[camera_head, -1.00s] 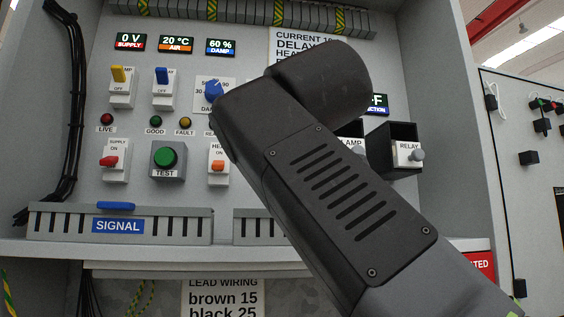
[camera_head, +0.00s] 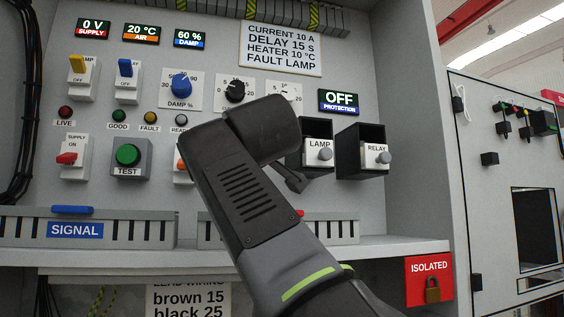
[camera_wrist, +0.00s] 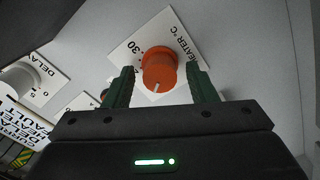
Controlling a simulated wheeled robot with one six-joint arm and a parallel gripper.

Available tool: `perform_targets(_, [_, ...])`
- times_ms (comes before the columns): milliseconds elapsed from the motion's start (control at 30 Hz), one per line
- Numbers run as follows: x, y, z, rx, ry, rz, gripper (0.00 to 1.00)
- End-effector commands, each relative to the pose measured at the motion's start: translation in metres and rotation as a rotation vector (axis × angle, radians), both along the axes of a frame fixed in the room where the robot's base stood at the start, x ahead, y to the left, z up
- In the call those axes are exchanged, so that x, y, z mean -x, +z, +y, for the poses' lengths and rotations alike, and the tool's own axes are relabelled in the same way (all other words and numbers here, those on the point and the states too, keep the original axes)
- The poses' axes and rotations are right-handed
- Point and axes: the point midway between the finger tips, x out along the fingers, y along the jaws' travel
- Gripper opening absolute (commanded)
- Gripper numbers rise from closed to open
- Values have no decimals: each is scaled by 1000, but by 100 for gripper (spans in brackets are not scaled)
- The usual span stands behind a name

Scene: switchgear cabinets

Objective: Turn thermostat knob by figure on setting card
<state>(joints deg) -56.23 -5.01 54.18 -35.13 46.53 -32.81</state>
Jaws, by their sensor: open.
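The orange heater knob (camera_wrist: 159,70) sits on a white dial plate (camera_wrist: 124,50) marked HEATER °C in the wrist view, with 30 and 40 readable. A white pointer line on it points down in that picture. My gripper (camera_wrist: 160,69) is open, with one green finger on each side of the knob; whether either touches it I cannot tell. In the head view my arm hides this knob and the fingers. The setting card (camera_head: 282,48) at the top of the panel reads CURRENT 10 A, DELAY 15 S, HEATER 10 °C, FAULT LAMP.
A white-knobbed delay dial (camera_wrist: 20,80) lies left in the wrist view. The head view shows a blue damp knob (camera_head: 181,85), a black knob (camera_head: 235,91), protruding LAMP (camera_head: 319,150) and RELAY (camera_head: 376,156) modules, a green TEST button (camera_head: 128,155) and a shelf ledge below.

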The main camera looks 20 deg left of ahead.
Motion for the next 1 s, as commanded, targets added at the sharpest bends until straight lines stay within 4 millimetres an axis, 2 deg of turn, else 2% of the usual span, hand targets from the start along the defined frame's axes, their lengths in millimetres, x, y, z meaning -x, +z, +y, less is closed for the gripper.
perform_targets(67, [0,0,0,0,0,0,50])
perform_targets(200, [0,0,0,0,0,0,22])
perform_targets(300, [0,0,0,0,0,0,7])
perform_targets(800, [0,0,0,-54,0,35,7])
perform_targets(833, [0,0,0,-54,0,35,36])
perform_targets(900, [0,0,0,-53,0,34,49])
perform_targets(1000, [0,0,0,-53,0,34,52])
